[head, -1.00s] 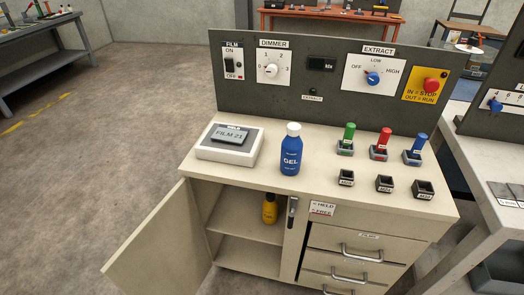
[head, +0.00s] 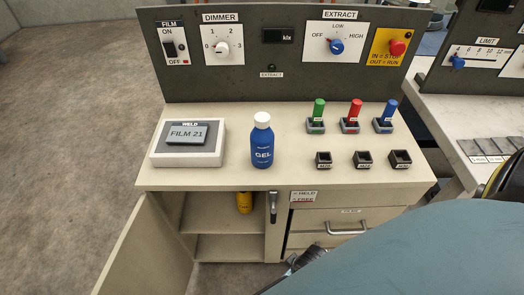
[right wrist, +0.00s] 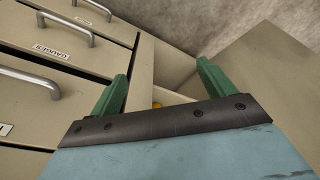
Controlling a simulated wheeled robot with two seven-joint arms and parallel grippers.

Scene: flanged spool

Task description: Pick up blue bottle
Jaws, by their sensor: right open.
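The blue bottle (head: 262,146), with a white cap and a "GEL" label, stands upright on the cream cabinet top (head: 236,178), right of the film box. Nothing touches it. My right arm comes in from the lower right of the head view, in front of the drawers and below the bottle. In the right wrist view my right gripper (right wrist: 165,88) is open and empty, its green fingers wide apart, facing the cabinet front. The blue bottle does not show in that view. My left gripper is not in view.
The film box (head: 188,146) stands left of the bottle. Green, red and blue capped pieces (head: 355,112) and empty black holders (head: 364,160) stand to the right. A control panel (head: 270,85) rises behind. The cabinet door (head: 146,240) hangs open; a yellow bottle (head: 244,202) stands inside.

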